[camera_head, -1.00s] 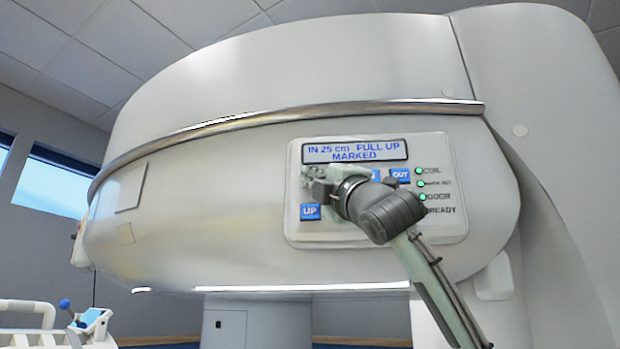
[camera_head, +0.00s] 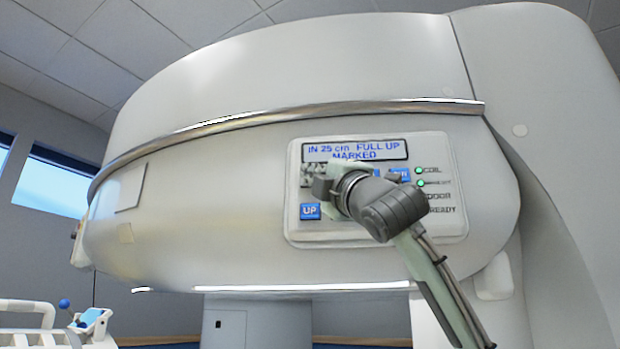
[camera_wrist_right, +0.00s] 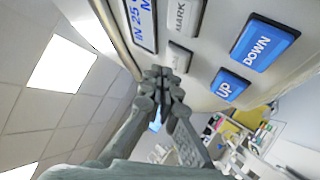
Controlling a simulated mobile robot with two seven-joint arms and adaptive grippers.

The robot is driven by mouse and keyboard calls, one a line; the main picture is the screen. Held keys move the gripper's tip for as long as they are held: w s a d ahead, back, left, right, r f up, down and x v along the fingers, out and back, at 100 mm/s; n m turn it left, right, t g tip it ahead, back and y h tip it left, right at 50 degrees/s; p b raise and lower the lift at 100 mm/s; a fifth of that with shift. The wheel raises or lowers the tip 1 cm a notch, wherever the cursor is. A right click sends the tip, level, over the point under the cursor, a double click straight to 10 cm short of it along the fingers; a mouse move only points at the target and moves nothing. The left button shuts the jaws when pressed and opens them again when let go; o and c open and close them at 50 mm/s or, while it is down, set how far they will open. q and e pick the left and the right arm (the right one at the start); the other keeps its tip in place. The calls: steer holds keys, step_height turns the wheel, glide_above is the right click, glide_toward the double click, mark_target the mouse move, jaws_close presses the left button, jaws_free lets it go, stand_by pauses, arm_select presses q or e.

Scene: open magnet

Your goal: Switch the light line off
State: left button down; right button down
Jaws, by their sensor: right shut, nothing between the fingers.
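The control panel (camera_head: 440,226) is on the front of the large white magnet (camera_head: 240,200). Its display (camera_head: 355,150) reads "IN 25 cm FULL UP MARKED". In the right wrist view a small grey button (camera_wrist_right: 180,57) with an unclear label sits beside the grey MARK button (camera_wrist_right: 185,17). My right gripper (camera_wrist_right: 166,78) is shut and empty, its tips close to the small grey button; I cannot tell whether they touch. In the head view my right gripper (camera_head: 320,180) is in front of the panel's left half and hides some buttons. My left gripper is not in view.
Blue UP (camera_wrist_right: 228,85) and DOWN (camera_wrist_right: 263,43) buttons lie near the fingertips. The blue OUT button (camera_head: 399,174) is partly covered by my wrist. Bright white strips (camera_head: 300,288) run along the magnet's lower edge. A metal rail (camera_head: 300,111) curves above the panel.

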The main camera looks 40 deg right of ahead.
steer(key=s+a, duration=0.1)
steer(key=s, duration=0.1)
steer(key=s+a, duration=0.1)
steer(key=a, duration=0.1)
steer(key=shift+s+a, duration=0.2)
steer(key=shift+s, duration=0.2)
steer(key=shift+f, duration=0.1)
